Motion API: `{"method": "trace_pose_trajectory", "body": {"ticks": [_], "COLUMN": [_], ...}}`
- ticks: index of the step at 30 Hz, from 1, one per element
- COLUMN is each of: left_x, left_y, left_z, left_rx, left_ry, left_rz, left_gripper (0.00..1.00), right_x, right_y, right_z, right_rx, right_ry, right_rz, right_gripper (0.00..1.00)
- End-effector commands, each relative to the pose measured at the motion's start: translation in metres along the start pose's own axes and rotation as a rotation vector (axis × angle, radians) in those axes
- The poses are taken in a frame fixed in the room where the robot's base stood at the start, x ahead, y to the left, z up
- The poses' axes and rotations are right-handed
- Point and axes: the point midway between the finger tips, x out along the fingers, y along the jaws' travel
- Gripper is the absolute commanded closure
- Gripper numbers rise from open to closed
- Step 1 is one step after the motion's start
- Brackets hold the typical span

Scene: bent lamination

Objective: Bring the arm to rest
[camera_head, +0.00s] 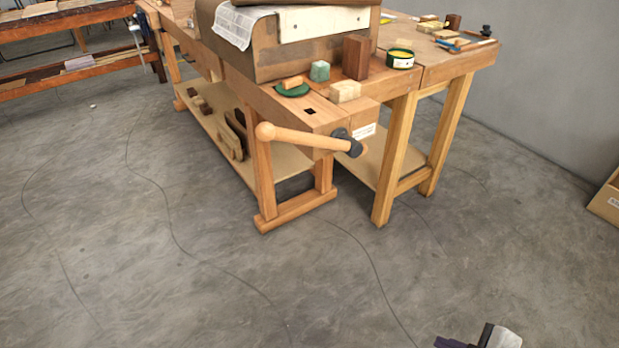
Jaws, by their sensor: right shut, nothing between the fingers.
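My right gripper (482,338) shows only in part at the bottom edge, right of the middle, as dark parts with a pale grey piece. It is shut and empty, over the bare floor, well apart from the workbench (292,108). The rest of my right arm is out of the picture. My left gripper and left arm are not in view.
The wooden bench has a vise handle (300,138) sticking out at its near end. On it are a brown covered form (265,55), a dark wood block (356,57) and a round tin (400,59). A cardboard box (607,203) is at the right edge. The near floor is clear.

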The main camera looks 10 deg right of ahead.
Motion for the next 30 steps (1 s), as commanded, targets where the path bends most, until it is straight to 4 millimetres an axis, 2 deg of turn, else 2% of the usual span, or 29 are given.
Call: {"method": "trace_pose_trajectory", "body": {"ticks": [1,3,8,15,21,26,27,30], "left_x": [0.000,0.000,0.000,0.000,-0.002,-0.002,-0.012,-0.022], "left_y": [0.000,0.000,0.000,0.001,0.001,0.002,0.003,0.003], "left_z": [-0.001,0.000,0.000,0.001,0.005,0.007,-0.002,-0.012], "left_rx": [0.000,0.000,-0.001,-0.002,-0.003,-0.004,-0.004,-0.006], "left_ry": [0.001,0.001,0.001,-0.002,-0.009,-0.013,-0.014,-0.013], "left_rz": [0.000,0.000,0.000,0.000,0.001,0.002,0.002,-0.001], "left_gripper": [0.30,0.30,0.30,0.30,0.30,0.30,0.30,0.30], "right_x": [0.002,0.005,0.011,0.019,0.023,0.024,0.015,0.005], "right_y": [0.011,-0.008,-0.038,-0.086,-0.114,-0.127,-0.122,-0.117], "right_z": [0.012,0.001,-0.018,-0.064,-0.107,-0.137,-0.140,-0.142], "right_rx": [-0.099,-0.016,0.131,0.394,0.598,0.726,0.725,0.720], "right_ry": [-0.039,-0.012,0.025,0.091,0.142,0.174,0.170,0.164], "right_rz": [0.032,0.019,0.007,-0.014,-0.030,-0.041,-0.039,-0.037], "right_gripper": [1.00,1.00,1.00,1.00,1.00,1.00,1.00,1.00]}}
